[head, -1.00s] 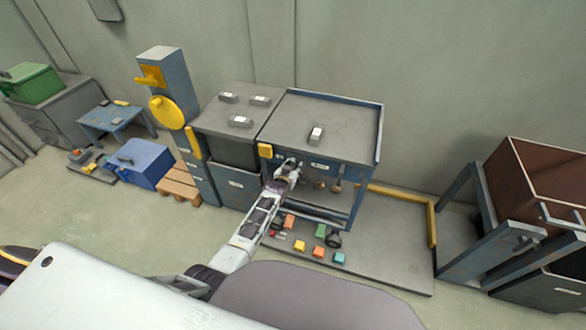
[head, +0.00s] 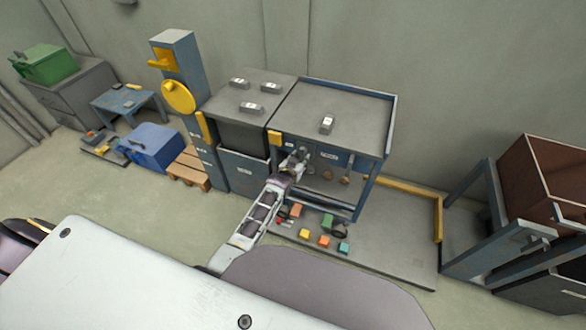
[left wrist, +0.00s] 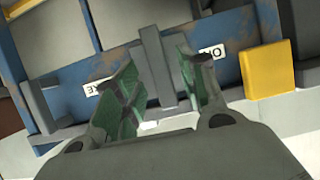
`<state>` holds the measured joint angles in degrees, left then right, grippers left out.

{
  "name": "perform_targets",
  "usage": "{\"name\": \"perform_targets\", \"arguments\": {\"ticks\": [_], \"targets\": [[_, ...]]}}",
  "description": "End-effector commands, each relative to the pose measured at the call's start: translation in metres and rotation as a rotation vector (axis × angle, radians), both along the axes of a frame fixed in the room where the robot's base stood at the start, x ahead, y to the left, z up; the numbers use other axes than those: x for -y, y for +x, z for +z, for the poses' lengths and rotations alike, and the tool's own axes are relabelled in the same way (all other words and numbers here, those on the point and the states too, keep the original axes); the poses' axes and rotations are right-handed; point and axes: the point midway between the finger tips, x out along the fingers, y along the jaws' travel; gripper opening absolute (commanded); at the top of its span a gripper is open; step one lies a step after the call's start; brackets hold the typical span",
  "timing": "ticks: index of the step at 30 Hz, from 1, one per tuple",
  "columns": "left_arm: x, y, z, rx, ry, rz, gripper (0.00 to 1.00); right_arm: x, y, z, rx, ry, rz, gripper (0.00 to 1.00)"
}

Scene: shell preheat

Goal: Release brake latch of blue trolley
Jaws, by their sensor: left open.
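The blue trolley (head: 378,168) has a blue frame and a grey top, and stands against the wall. My left gripper (head: 295,165) is at the trolley's front, under the top edge, near the yellow block (head: 275,138). In the left wrist view the gripper (left wrist: 160,68) is open, with green pads on its fingers. A grey upright bar, apparently the brake latch (left wrist: 154,50), stands on the blue panel (left wrist: 225,75) between the two fingers. I cannot tell whether the pads touch it. White labels (left wrist: 211,52) flank it, and the yellow block (left wrist: 268,72) is at the right. My right gripper is not in view.
A grey cabinet (head: 243,168) stands left of the trolley. A grey floor plate (head: 395,250) with several coloured blocks (head: 323,242) lies below it. A brown bin on a blue stand (head: 470,240) is at the right. Open floor (head: 140,205) lies at the left.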

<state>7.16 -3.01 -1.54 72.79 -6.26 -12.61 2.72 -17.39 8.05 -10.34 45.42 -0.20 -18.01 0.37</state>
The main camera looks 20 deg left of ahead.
Motion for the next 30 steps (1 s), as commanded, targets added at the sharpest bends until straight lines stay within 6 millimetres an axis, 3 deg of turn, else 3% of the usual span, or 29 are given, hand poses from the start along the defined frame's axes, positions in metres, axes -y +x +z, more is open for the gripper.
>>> {"name": "perform_targets", "arguments": {"ticks": [30], "targets": [[-0.002,-0.071,0.028,-0.001,0.002,-0.001,0.41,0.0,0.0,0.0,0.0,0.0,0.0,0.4]]}}
